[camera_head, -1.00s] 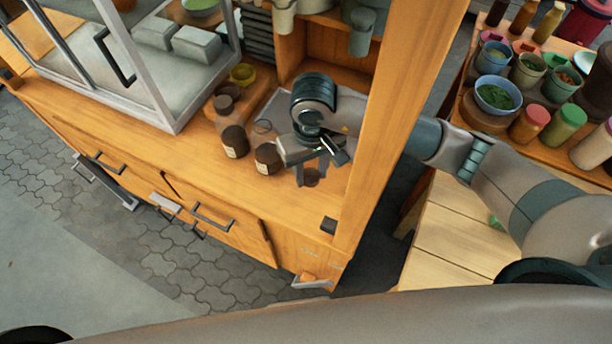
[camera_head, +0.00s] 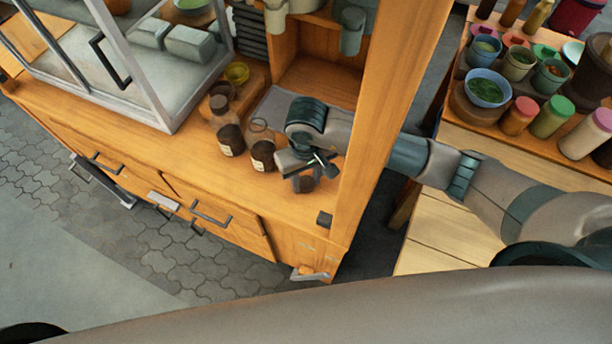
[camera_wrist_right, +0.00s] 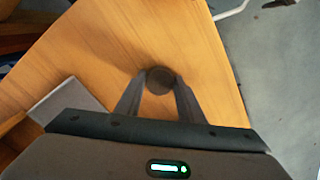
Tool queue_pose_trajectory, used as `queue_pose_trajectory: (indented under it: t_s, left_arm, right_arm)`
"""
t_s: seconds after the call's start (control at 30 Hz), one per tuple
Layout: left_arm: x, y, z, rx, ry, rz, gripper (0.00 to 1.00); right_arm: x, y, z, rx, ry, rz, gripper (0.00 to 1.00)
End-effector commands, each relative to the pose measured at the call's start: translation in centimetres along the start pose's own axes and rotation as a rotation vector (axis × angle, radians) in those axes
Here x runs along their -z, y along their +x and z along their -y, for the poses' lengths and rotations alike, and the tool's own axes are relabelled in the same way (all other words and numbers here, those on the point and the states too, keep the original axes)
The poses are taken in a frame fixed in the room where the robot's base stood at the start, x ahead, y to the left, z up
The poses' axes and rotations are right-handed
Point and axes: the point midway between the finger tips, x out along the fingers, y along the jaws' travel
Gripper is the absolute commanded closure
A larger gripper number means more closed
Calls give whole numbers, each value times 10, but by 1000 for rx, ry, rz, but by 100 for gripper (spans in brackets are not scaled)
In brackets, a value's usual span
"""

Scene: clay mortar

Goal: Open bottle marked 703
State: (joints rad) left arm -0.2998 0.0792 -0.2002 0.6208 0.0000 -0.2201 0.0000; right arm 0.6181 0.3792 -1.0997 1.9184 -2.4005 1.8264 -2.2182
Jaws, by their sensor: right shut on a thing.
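Two brown glass bottles with pale labels stand on the wooden counter. The left bottle (camera_head: 230,140) has a dark top. The bottle beside it (camera_head: 263,155) has a clear upper part and no dark top that I can see. The label numbers are too small to read. My right gripper (camera_head: 304,183), just right of the bottles, is shut on a dark round thing (camera_head: 305,184). In the right wrist view this dark round thing (camera_wrist_right: 159,80) sits between the fingertips (camera_wrist_right: 158,84). I cannot tell whether it is a stopper or a small bottle. My left gripper is out of view.
A glass-fronted cabinet (camera_head: 165,113) stands left of the bottles, with a yellow cup (camera_head: 237,73) behind them. A wooden post (camera_head: 392,120) rises right of my right gripper. A side table with bowls and jars (camera_head: 488,90) is at the right.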

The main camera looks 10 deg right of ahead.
Motion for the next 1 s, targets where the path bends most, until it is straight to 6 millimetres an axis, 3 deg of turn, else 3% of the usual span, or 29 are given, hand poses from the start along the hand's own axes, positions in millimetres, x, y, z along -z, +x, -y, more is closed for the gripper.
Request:
queue_pose_trajectory:
  t_s: [0.37,0.4,0.47,1.0]
  left_arm:
    - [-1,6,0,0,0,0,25]
    - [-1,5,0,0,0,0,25]
    - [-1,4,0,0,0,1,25]
    - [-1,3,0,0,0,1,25]
  right_arm:
    - [1,3,0,0,-1,-2,92]
    - [1,2,0,0,-1,-2,60]
    - [1,2,0,0,-1,-2,46]
    - [1,-3,0,0,-1,-3,46]
